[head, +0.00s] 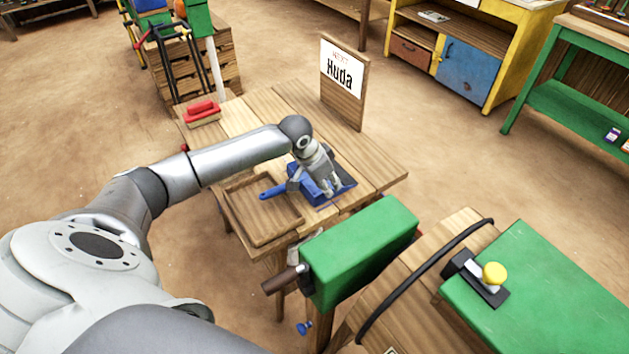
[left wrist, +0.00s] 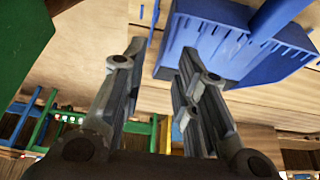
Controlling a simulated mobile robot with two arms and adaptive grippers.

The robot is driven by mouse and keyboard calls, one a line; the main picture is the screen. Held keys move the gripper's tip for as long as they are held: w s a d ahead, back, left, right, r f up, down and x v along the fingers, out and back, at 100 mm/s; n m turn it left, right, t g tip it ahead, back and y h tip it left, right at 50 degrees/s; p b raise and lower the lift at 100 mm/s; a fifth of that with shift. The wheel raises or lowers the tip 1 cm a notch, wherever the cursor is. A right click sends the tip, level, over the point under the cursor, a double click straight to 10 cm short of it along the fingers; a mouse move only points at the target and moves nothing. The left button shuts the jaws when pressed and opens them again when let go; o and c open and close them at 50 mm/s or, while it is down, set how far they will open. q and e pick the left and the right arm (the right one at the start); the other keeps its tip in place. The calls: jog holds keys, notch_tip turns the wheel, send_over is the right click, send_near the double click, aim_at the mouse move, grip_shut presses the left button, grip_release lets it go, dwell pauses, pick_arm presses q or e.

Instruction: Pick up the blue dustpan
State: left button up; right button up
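The blue dustpan (head: 309,191) lies on the wooden table, its handle toward the left and its darker pan toward the right. My left gripper (head: 330,188) is over the pan and hides part of it in the head view. In the left wrist view my left gripper (left wrist: 162,55) has its two fingers apart, with nothing held between them. The dustpan (left wrist: 225,50) shows there beyond and to the right of the fingers, with slots or teeth along its edge. Whether a finger touches it, I cannot tell. My right gripper is in neither view.
The table (head: 385,172) also holds a shallow wooden tray (head: 262,212), a red brush (head: 202,112) and an upright name sign (head: 343,82). A green block (head: 360,250) stands close in front of the table. Open floor lies behind it.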

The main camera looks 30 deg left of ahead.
pick_arm(q)
jog(key=shift+a+x, duration=0.2)
jog(key=shift+x, duration=2.1)
jog(key=shift+s+f, duration=0.1)
jog(key=shift+c, duration=0.4)
grip_shut()
